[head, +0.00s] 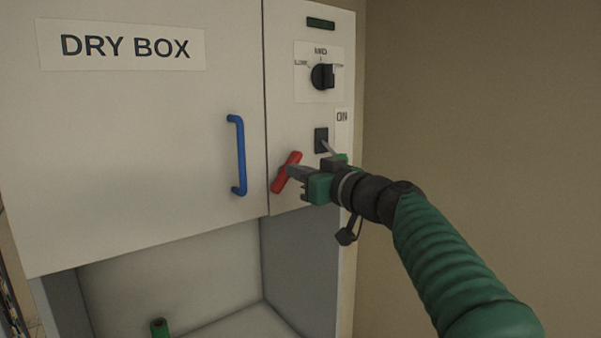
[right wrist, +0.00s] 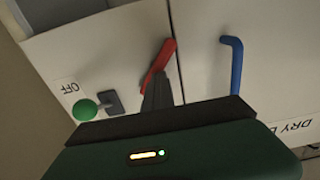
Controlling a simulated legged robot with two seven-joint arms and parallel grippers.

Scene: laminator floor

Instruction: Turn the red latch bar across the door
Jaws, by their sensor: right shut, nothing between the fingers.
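The red latch bar (head: 287,172) is on the panel just right of the door seam and stands tilted, its upper end leaning right. It also shows in the right wrist view (right wrist: 160,62). The door (head: 150,150), labelled DRY BOX, is closed, with a blue handle (head: 238,155) near its right edge. My right gripper (head: 290,171) is shut and empty, its fingertips at the latch bar. In the right wrist view its fingers reach the bar's lower part; I cannot tell whether they touch. My left gripper is not in view.
Below the door is an open bay with a green cylinder (head: 159,328). Bare wall (head: 480,90) lies to the right.

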